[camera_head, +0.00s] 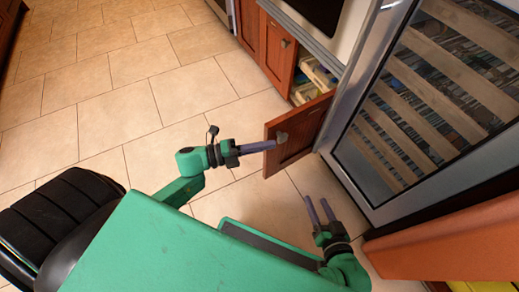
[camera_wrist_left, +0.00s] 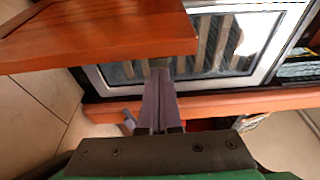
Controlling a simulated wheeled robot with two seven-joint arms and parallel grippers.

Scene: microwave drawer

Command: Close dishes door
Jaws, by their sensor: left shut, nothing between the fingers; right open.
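The dishes door (camera_head: 300,128) is a reddish-brown wooden cabinet door with a grey knob. It stands open, swung out from the cabinet, beside the glass-fronted cooler. My left gripper (camera_head: 270,145) is shut and empty, its fingertips at the door near the knob. In the left wrist view the door (camera_wrist_left: 95,32) fills the upper left, and the closed fingers (camera_wrist_left: 161,80) point at a small grey piece at its edge. Whether they touch it I cannot tell. My right gripper (camera_head: 320,205) is open and empty, low in front of the cooler.
The open cabinet (camera_head: 316,78) shows light-coloured items inside. The steel-framed cooler (camera_head: 430,100) stands right of the door. An orange-brown panel (camera_head: 445,235) is at lower right. Tiled floor (camera_head: 130,80) lies clear on the left.

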